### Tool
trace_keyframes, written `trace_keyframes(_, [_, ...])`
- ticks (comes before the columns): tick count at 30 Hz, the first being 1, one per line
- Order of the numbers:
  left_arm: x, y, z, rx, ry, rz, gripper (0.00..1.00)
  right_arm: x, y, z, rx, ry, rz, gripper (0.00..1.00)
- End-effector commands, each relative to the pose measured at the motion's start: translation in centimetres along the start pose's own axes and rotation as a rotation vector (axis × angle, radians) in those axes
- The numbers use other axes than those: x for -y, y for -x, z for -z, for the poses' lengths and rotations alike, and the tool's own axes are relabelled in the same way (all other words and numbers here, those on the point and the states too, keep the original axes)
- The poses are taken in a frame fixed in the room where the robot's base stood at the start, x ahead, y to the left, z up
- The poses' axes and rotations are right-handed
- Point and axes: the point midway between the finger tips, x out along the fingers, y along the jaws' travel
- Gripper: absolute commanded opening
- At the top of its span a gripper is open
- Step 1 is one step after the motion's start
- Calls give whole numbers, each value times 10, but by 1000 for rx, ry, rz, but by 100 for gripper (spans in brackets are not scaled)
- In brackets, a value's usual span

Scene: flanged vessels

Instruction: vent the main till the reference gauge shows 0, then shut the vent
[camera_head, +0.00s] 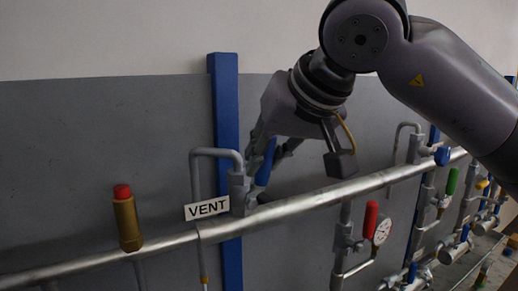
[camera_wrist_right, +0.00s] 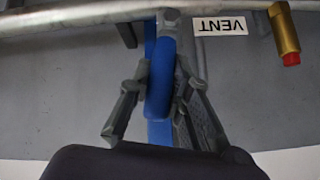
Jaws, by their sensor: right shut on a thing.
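The vent valve (camera_head: 238,190) stands on the main pipe (camera_head: 300,204) behind a white VENT label (camera_head: 207,208). Its blue handle (camera_head: 265,166) points up, tilted a little to the right. My right gripper (camera_head: 263,143) reaches down to this handle and is shut on it. In the right wrist view the handle (camera_wrist_right: 160,80) sits between the two fingers of the right gripper (camera_wrist_right: 160,82). A round white-faced gauge (camera_head: 382,231) hangs below the pipe at the right; its reading is too small to tell. My left gripper is not in view.
A brass fitting with a red cap (camera_head: 128,218) stands on the pipe at the left. A red handle (camera_head: 370,219) is beside the gauge. More valves and pipes crowd the far right. A blue post (camera_head: 226,100) rises behind the vent.

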Motion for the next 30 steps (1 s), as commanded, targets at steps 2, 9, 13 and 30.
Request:
trace_keyframes(2, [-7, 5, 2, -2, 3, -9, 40, 6, 1, -2, -5, 46, -39, 0])
trace_keyframes(9, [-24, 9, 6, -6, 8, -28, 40, 14, 0, -5, -27, 126, -121, 0])
trace_keyframes(13, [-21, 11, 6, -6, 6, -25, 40, 17, 0, -6, -34, 150, -146, 0])
trace_keyframes(30, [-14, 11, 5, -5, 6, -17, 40, 18, -1, -7, -37, 169, -164, 19])
